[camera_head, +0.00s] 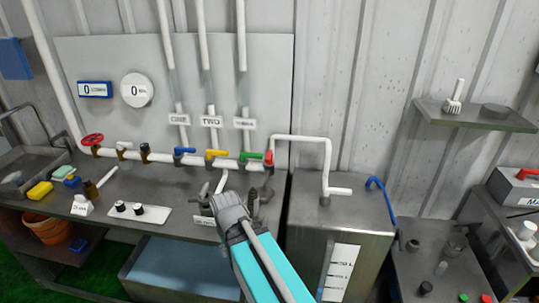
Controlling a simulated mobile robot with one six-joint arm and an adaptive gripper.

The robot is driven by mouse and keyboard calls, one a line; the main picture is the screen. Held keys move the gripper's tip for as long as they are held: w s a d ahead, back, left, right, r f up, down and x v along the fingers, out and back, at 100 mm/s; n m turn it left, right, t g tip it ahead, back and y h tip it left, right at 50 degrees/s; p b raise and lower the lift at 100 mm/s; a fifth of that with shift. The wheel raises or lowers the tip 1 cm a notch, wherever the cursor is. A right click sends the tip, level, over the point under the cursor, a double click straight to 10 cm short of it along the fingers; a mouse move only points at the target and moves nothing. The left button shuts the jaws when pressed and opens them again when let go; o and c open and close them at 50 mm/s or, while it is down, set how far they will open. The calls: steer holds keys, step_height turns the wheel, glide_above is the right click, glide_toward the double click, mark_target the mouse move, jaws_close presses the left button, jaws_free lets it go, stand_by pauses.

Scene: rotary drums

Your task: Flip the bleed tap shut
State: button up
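A white horizontal pipe (165,157) runs along the back panel above the bench and carries several valves. From left to right I see a red handwheel (93,139), a white-handled tap (124,147), a dark tap (145,152), and blue (184,150), yellow (216,153), green (251,155) and red (268,157) handles. No readable label shows which is the bleed tap. The blue, yellow and green levers lie roughly along the pipe; the red handle looks more upright. My gripper (228,203) is over the bench, below and apart from the yellow and green levers.
Dark fittings (253,202) stand on the bench close to my gripper. A metal tank (340,235) with a white bent pipe (327,160) stands right of the bench.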

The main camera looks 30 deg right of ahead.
steer(key=shift+w+d+r, duration=0.1)
steer(key=shift+w+r, duration=0.05)
steer(key=shift+w, duration=0.2)
steer(key=c, duration=0.4)
steer(key=w+d+r+p, duration=0.1)
steer(key=w, duration=0.2)
steer(key=w+d+r+n+p, duration=0.1)
steer(key=w, duration=0.2)
steer(key=w+d+r+n+p, duration=0.1)
steer(key=w+p, duration=0.1)
steer(key=w, duration=0.1)
steer(key=shift+d+r+y, duration=0.3)
steer(key=shift+r+y, duration=0.05)
steer(key=shift+y, duration=0.05)
jaws_close()
steer(key=w+d+r+n+t+y+p, duration=0.1)
steer(key=w+d+r+n+p, duration=0.3)
steer(key=w+d, duration=0.7)
steer(key=w+d+r+n+t+y+p, duration=0.1)
steer(key=w+d+r+n+p, duration=0.3)
steer(key=w+d, duration=0.8)
steer(key=shift+w+r+n+p, duration=0.4)
steer(key=shift+w+r+p, duration=0.55)
steer(key=shift+r, duration=0.6)
steer(key=shift+s, duration=0.1)
